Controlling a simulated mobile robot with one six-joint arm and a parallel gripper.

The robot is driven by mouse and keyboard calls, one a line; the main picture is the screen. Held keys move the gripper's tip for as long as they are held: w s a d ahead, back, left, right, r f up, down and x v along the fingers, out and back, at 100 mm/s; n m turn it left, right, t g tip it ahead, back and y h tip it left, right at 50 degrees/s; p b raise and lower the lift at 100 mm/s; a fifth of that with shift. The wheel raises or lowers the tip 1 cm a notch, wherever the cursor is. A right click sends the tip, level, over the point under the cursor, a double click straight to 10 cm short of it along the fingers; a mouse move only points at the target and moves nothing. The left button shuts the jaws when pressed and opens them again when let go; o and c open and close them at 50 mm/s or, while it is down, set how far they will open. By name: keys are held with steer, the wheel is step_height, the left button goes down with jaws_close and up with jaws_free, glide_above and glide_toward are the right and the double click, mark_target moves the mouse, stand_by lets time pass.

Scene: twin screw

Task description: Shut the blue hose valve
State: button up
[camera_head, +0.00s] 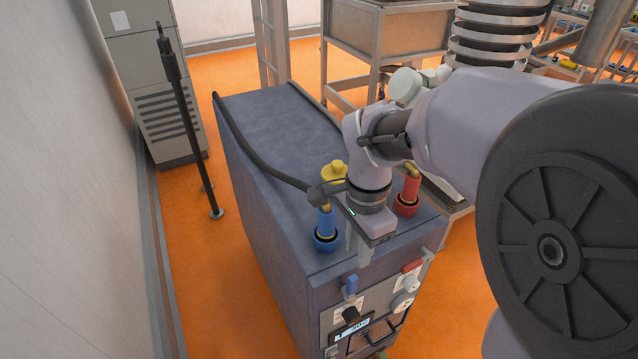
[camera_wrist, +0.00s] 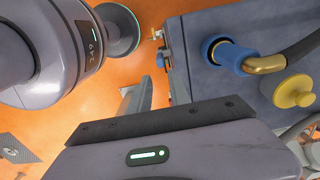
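The blue hose fitting (camera_head: 326,232) stands on top of the blue-grey cabinet (camera_head: 275,110), near its front edge, with a black hose on it. It also shows in the wrist view (camera_wrist: 232,56) with a brass elbow. A small blue handle (camera_head: 351,284), which looks like the blue valve's lever, sits upright on the upper front of the cabinet below that fitting. My gripper (camera_head: 362,256) points down at the cabinet's front top edge, above and slightly right of the blue handle, apart from it. Its finger shows in the wrist view (camera_wrist: 136,98); no held thing shows, and the finger gap is unclear.
A red fitting (camera_head: 408,196) and red handle (camera_head: 412,267) are to the right. A yellow knob (camera_head: 334,172) stands behind the blue fitting. White round knobs (camera_head: 404,298) and a lit display (camera_head: 352,330) are on the front panel.

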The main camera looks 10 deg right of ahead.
mark_target(353, 277)
step_height(353, 277, down, 12)
steer(key=b, duration=0.3)
steer(key=shift+a+r+b, duration=0.1)
steer(key=shift+a+b, duration=0.05)
steer(key=shift+b, duration=0.25)
jaws_close()
steer(key=shift+r, duration=0.1)
stand_by(0.7)
